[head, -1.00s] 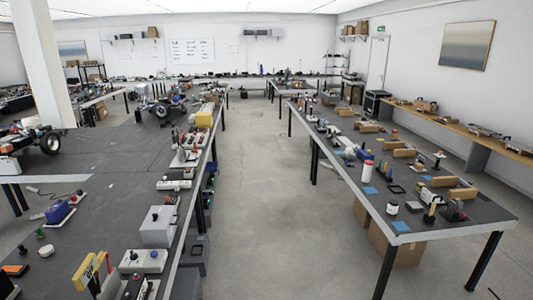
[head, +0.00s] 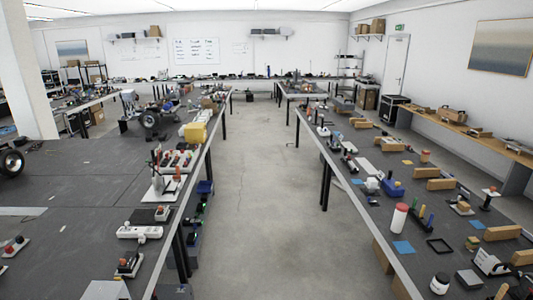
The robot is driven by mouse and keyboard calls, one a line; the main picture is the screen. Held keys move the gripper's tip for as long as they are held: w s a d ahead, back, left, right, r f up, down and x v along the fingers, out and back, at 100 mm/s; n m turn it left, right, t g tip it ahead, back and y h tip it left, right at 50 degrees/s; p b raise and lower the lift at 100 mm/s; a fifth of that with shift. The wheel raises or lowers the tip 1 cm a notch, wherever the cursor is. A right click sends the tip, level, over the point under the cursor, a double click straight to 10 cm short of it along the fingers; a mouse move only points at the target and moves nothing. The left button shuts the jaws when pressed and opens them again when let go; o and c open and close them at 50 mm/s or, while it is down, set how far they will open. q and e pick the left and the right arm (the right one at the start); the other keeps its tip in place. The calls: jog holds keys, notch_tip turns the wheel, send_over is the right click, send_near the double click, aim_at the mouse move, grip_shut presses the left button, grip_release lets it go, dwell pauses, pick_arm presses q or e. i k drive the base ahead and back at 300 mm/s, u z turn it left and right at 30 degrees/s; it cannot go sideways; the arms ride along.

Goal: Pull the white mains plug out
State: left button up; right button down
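A white power strip (head: 136,232) lies near the right edge of the left-hand bench (head: 75,205). Something small and pale sits on it, but it is too small to tell whether this is the white mains plug. Neither of my grippers shows in the head view.
A clear concrete aisle (head: 262,190) runs between the left bench and the right bench (head: 365,215). A yellow box (head: 195,133) stands further along the left bench. A red-capped white bottle (head: 398,219) stands on the right bench. A far bench crosses the room's back.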

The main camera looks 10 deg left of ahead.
aim_at(142, 238)
jog(key=i, duration=1.75)
jog(key=u, duration=1.25)
